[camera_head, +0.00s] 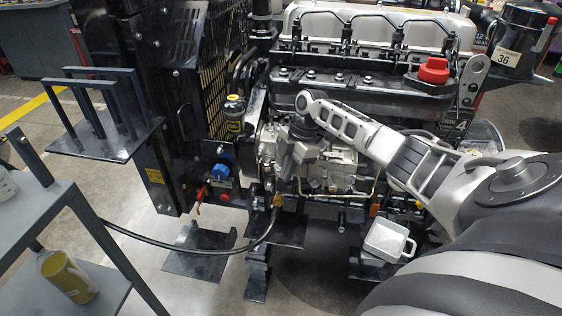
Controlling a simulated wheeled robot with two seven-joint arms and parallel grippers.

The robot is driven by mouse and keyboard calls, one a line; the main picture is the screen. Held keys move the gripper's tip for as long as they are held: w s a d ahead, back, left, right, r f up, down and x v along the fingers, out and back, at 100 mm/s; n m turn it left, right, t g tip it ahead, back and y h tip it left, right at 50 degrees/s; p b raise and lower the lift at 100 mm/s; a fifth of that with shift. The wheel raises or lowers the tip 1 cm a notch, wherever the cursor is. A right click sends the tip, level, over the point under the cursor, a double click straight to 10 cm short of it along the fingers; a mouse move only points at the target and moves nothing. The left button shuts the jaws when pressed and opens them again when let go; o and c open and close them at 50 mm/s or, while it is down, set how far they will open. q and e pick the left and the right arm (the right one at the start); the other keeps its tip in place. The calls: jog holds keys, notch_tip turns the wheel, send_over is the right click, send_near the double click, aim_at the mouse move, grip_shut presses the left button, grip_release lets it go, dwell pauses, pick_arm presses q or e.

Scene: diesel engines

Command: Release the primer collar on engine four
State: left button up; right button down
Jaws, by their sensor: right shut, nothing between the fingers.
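The engine (310,78) fills the middle and right of the view and has a "4" marked on its right side. I cannot tell for sure which part is the primer collar. My right arm comes in from the right across the engine front. My right gripper (286,172) points down at the fuel parts on the engine's left front, shut and empty. It hides part of what lies behind it, and I cannot tell whether it touches anything. A brass hose fitting (278,200) is just below it. My left gripper is not in view.
A black hose (180,247) runs from the fitting toward the left cart (45,200). A blue cap (220,170) and red knob (433,70) stick out.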

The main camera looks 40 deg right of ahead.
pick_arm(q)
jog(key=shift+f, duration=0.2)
pick_arm(e)
jog(key=shift+s+d+f, duration=0.1)
jog(key=shift+d, duration=0.1)
